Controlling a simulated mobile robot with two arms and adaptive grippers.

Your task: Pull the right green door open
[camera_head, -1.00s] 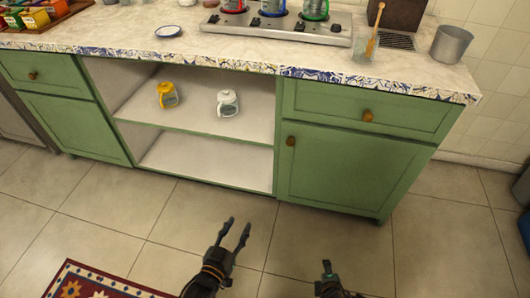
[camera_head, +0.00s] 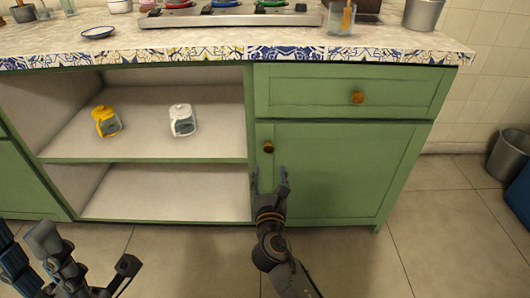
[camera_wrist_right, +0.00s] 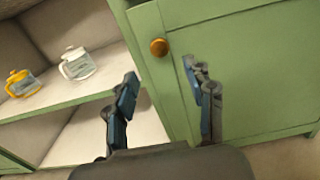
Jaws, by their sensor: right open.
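The right green door (camera_head: 340,172) is shut below a drawer in the head view. Its round brown knob (camera_head: 268,147) is at the door's upper left. My right gripper (camera_head: 270,174) is open and empty just below the knob in the picture. In the right wrist view the knob (camera_wrist_right: 159,47) shows beyond and between the open fingertips (camera_wrist_right: 160,74), apart from them. The door (camera_wrist_right: 235,70) fills the right of that view. My left gripper (camera_head: 85,252) is at the lower left of the head view, cut by the edge, with its fingers apart.
Open shelves left of the door hold a yellow jug (camera_head: 106,121) and a white-lidded jug (camera_head: 182,120). The drawer (camera_head: 300,92) above the door has its own knob (camera_head: 357,97). A grey bin (camera_head: 508,155) stands at the right. Floor is clear before the door.

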